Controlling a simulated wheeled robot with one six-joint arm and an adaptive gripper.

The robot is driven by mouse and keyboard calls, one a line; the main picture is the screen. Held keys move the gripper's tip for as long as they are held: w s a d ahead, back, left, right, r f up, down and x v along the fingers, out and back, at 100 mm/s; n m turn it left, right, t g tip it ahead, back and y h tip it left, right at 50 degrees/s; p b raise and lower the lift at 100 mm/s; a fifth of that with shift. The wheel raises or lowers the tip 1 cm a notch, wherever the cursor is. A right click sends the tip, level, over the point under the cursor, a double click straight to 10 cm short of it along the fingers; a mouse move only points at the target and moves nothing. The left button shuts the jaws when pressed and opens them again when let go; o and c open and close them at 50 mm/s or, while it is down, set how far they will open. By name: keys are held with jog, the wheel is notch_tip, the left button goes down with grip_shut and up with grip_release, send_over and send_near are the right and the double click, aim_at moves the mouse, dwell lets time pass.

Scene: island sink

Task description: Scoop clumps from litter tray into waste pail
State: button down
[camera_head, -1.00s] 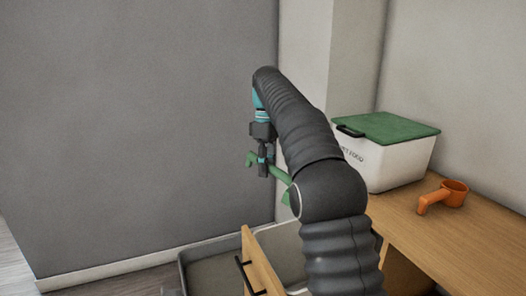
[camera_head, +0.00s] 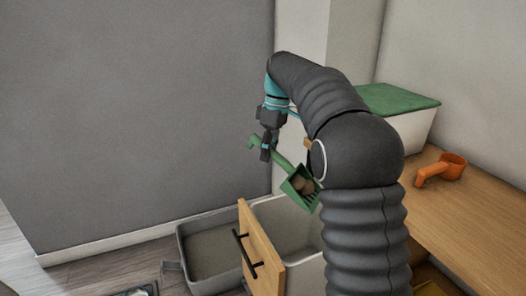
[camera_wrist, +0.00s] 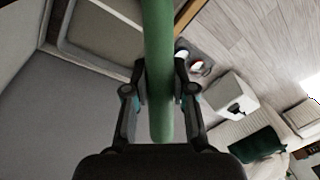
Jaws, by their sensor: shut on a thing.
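My gripper (camera_head: 268,147) is shut on the handle of a green scoop (camera_head: 282,163), high in the air. The scoop's slotted head (camera_head: 313,200) tilts down to the right and holds brownish clumps (camera_head: 304,183). The head hangs above the open pale bin (camera_head: 287,222) in the pull-out, which looks like the waste pail; its inside is partly hidden by my arm. The grey litter tray (camera_head: 187,270) with greyish litter lies on the floor to its left. In the wrist view the green handle (camera_wrist: 158,60) runs between the fingers.
The wooden pull-out front (camera_head: 258,238) with a black handle stands between tray and bin. On the wooden counter (camera_head: 480,220) are an orange scoop (camera_head: 440,171) and a green-lidded white food box (camera_head: 405,101), partly behind my arm. Bare wall lies left.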

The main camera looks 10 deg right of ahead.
jog(key=s+d+r+t+y, duration=0.2)
jog(key=d+r+y, duration=0.1)
jog(key=shift+s+r, duration=0.2)
jog(key=shift+r, duration=0.05)
jog(key=shift+s+d+t+y+b, duration=0.2)
jog(key=shift+d+t+y+b, duration=0.2)
jog(key=shift+b, duration=0.2)
jog(key=shift+s+d+r+t+y+b, duration=0.3)
jog(key=shift+s+d+r+y+b, duration=0.15)
jog(key=shift+b, duration=0.55)
jog(key=s+d+r+n+t+y+b, duration=0.1)
jog(key=s+d+r+t+y+b, duration=0.1)
jog(key=b, duration=0.6)
jog(key=shift+s+d+t+y+b, duration=0.35)
jog(key=shift+s+d+y, duration=0.5)
jog(key=shift+d, duration=0.5)
jog(key=shift+w, duration=0.1)
